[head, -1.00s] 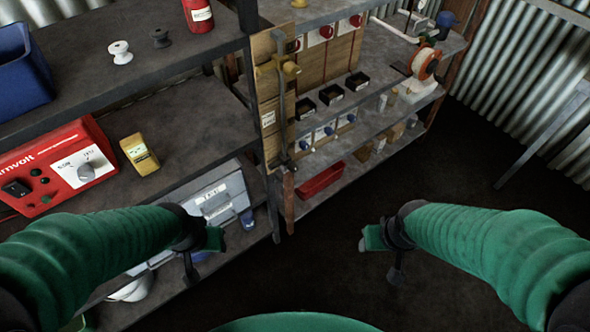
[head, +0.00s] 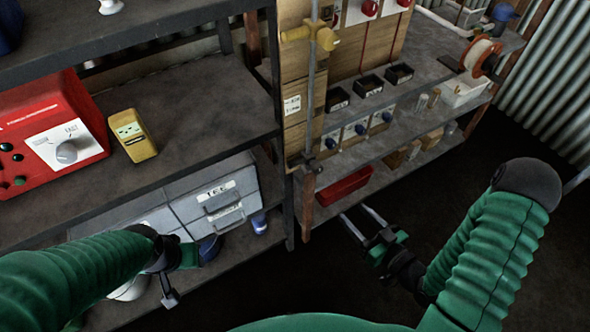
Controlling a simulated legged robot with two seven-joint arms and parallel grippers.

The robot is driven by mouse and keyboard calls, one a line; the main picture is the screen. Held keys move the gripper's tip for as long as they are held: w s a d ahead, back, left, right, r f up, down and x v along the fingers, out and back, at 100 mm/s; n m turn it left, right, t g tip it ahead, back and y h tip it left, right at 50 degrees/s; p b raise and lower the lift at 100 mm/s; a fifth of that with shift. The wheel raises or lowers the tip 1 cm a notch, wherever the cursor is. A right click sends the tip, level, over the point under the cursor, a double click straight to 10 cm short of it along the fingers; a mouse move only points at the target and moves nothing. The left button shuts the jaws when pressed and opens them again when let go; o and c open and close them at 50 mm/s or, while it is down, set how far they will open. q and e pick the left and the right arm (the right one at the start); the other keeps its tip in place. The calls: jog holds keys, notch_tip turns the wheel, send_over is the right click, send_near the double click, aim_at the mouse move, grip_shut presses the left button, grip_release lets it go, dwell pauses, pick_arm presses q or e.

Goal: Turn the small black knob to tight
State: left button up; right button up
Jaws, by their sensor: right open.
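I cannot single out the small black knob for certain, and no "tight" label can be read. A small dark fitting (head: 308,166) sits at the lower end of the upright metal rod (head: 312,95) on the wooden panel. My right gripper (head: 360,219) is open and empty, low in front of the shelf, below and to the right of that fitting and apart from it. My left gripper (head: 180,272) is at the lower left, in front of the grey drawers; its jaws do not show clearly.
A red unit (head: 50,130) with a grey dial and a yellow meter (head: 132,136) stand on the left shelf. White plates with blue knobs (head: 361,129), black bins (head: 369,85) and a red tray (head: 344,187) are at centre. The dark floor at right is clear.

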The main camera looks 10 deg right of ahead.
jog(key=t, duration=0.1)
jog(key=b, duration=0.4)
send_near(320, 171)
jog(key=shift+m+t, duration=0.3)
jog(key=shift+m, duration=0.1)
jog(key=x, duration=0.7)
jog(key=b+x, duration=0.1)
jog(key=x, duration=0.2)
jog(key=shift+w+a+f, duration=0.2)
jog(key=shift+w+f, duration=0.05)
jog(key=shift+f, duration=0.05)
pick_arm(q)
jog(key=f, duration=0.6)
jog(key=shift+a, duration=0.4)
pick_arm(e)
grip_shut()
